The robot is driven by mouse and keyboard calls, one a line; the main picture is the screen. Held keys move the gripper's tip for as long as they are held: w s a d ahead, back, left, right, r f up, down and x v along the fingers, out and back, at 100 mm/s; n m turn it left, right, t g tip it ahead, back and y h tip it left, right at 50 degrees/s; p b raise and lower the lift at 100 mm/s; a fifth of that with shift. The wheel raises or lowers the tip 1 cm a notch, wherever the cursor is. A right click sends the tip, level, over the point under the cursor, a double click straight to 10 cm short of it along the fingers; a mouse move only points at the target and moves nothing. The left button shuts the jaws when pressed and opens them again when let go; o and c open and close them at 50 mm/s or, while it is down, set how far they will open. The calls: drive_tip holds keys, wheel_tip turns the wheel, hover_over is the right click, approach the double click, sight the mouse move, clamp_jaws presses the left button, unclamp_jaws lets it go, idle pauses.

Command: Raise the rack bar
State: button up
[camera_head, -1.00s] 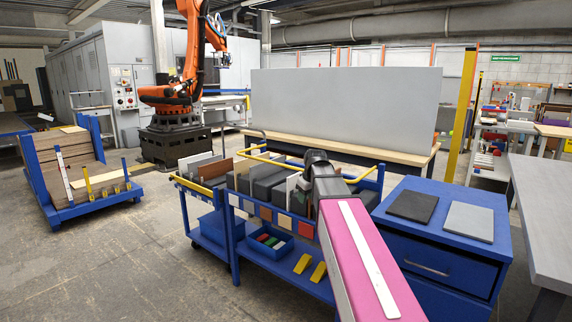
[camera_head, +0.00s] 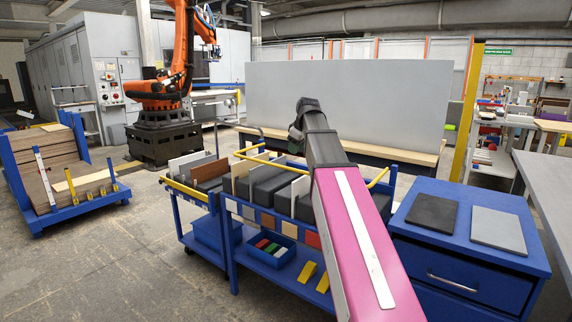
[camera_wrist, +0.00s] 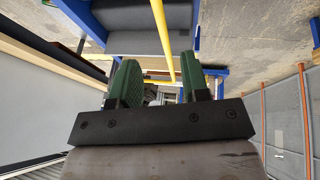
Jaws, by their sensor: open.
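The blue rack cart (camera_head: 228,254) stands in the middle of the head view, with yellow bars along its top. One yellow bar (camera_head: 262,156) is at its back; another short yellow piece (camera_head: 377,178) is at its right end. My gripper (camera_head: 298,118) is at the end of my pink arm, over the cart's back side and partly hidden by my own arm. In the wrist view my gripper (camera_wrist: 160,80) has its two green fingers apart and nothing is held. A long yellow bar (camera_wrist: 161,35) runs into the gap between them; whether it touches a finger I cannot tell.
Grey and white slabs (camera_head: 272,187) stand in the cart. A blue cabinet (camera_head: 470,270) with two flat plates is at the right. A bench with a large grey panel (camera_head: 350,100) stands behind. Open floor (camera_head: 130,250) lies at the left.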

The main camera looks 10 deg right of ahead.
drive_tip(key=x, duration=1)
drive_tip(key=shift+w+f, duration=0.3)
clamp_jaws()
